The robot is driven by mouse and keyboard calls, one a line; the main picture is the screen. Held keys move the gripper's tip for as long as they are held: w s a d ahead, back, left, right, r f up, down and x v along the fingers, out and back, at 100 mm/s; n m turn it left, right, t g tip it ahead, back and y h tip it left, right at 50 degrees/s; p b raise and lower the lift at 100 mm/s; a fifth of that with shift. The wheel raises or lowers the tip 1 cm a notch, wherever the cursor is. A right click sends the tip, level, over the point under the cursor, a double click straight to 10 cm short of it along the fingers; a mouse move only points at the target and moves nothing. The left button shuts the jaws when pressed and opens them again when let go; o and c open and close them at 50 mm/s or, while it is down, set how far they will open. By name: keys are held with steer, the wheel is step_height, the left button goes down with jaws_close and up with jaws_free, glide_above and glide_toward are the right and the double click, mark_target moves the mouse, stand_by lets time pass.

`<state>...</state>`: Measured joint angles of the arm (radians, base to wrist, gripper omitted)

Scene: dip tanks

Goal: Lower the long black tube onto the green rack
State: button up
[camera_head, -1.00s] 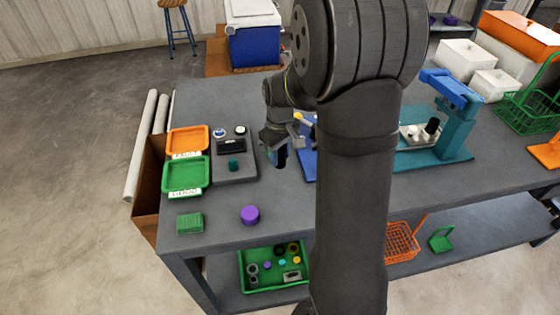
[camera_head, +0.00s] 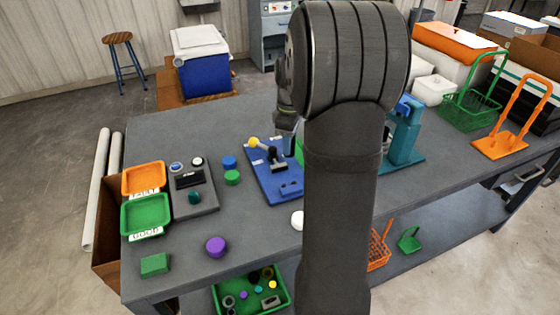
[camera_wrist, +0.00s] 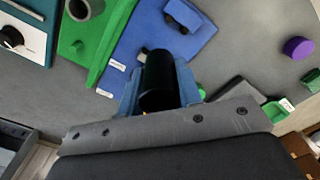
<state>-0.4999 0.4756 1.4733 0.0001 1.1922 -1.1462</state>
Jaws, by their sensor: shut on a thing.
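My gripper (camera_wrist: 159,78) has its blue fingers shut on a black tube (camera_wrist: 157,84), which points away from the wrist camera. In the head view my gripper (camera_head: 290,143) hangs over the right side of the blue board (camera_head: 262,184), and I cannot make out the tube there. A green piece with a flat base and a raised wall (camera_wrist: 96,36) lies left of the tube in the wrist view; a sliver of it (camera_head: 299,151) shows beside my arm. A green wire basket with a handle (camera_head: 470,111) stands at the far right. I cannot tell which is the rack.
A teal press (camera_head: 405,135) stands right of my arm.

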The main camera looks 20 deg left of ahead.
steer(key=w+d+f+n, duration=0.15)
steer(key=w+n, duration=0.45)
steer(key=w, duration=1.1)
steer(key=shift+f, duration=2.4)
steer(key=shift+f, duration=2.1)
steer(key=o, duration=1.7)
steer(key=shift+r, duration=4)
